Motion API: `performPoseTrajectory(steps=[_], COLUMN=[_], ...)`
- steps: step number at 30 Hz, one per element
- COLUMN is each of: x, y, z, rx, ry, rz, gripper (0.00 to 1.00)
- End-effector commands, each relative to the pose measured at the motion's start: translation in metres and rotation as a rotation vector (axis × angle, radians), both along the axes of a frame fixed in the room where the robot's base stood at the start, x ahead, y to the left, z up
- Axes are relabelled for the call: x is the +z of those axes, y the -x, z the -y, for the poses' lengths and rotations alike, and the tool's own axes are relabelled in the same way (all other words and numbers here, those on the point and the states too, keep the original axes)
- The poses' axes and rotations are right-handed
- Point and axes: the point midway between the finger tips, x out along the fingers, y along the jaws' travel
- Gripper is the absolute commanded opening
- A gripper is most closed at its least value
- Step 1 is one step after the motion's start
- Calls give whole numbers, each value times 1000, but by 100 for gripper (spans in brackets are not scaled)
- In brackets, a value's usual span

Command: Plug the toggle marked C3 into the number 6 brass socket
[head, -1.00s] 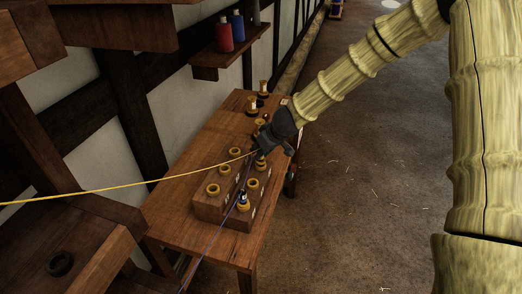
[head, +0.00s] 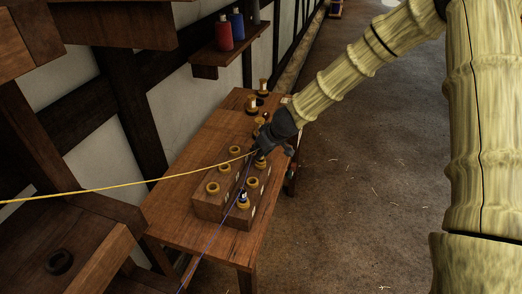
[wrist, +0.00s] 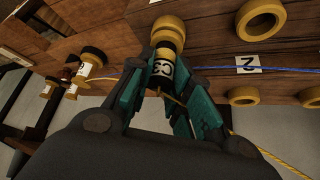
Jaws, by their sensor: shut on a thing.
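My gripper (head: 262,150) is over the far end of the wooden socket block. In the wrist view my gripper (wrist: 158,88) is shut on the toggle (wrist: 162,72), whose white band reads C3. A yellow cord (head: 120,186) runs from it to the left. The toggle's far end meets a brass ring (wrist: 168,30); I cannot tell how deep it sits, and that ring's number is hidden. Other brass sockets (head: 212,188) line the block in two rows. One socket ring (wrist: 262,20) is beside a label reading 2. No label 6 is legible.
A toggle with a blue cord (head: 243,198) stands in the block's near right socket. Several other toggles (head: 262,86) stand at the table's far end. The blue cord (wrist: 250,68) crosses the block. A shelf with red and blue spools (head: 223,34) is on the wall.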

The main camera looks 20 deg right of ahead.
Motion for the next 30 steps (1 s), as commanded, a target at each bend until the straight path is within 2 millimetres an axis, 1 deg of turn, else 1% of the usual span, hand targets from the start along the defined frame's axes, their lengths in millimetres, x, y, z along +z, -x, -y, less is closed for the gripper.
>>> performPoseTrajectory(steps=[9, 10, 11, 12, 21, 30], x=[-5, -5, -5, -5, -4, 12], y=[0, 0, 0, 0, 0, 8], z=[0, 0, 0, 0, 0, 3], rx=[-1, -1, -1, -1, -1, 0], ry=[-1, -1, -1, -1, -1, 0], rz=[0, 0, 0, 0, 0, 1], gripper=[0, 22, 28, 29, 29, 29])
